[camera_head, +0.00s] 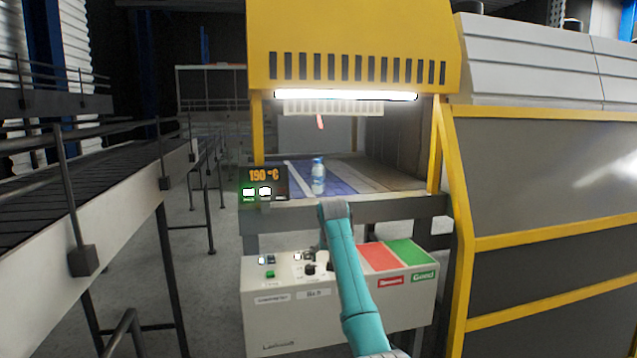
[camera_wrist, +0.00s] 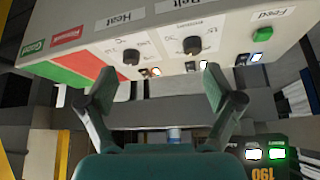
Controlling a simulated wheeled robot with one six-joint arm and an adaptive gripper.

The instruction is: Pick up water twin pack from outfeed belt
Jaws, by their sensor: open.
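The water pack (camera_head: 318,177) stands upright on the blue outfeed belt (camera_head: 343,181) under the yellow hood. It looks like a clear bottle with a blue cap; whether a second bottle stands behind it I cannot tell. My teal arm reaches up from below, its end just below the belt's front edge. In the wrist view my gripper (camera_wrist: 158,90) is open and empty, its two fingers wide apart. A small pale blue patch (camera_wrist: 174,135) between the fingers, beyond them, seems to be part of the pack. My gripper is apart from it.
A control box (camera_head: 340,300) with knobs, a green button and red and green pads sits below the belt's front edge. A display reading 190 °C (camera_head: 264,183) stands left of the belt. Yellow posts flank the opening. Another conveyor (camera_head: 90,190) runs along the left.

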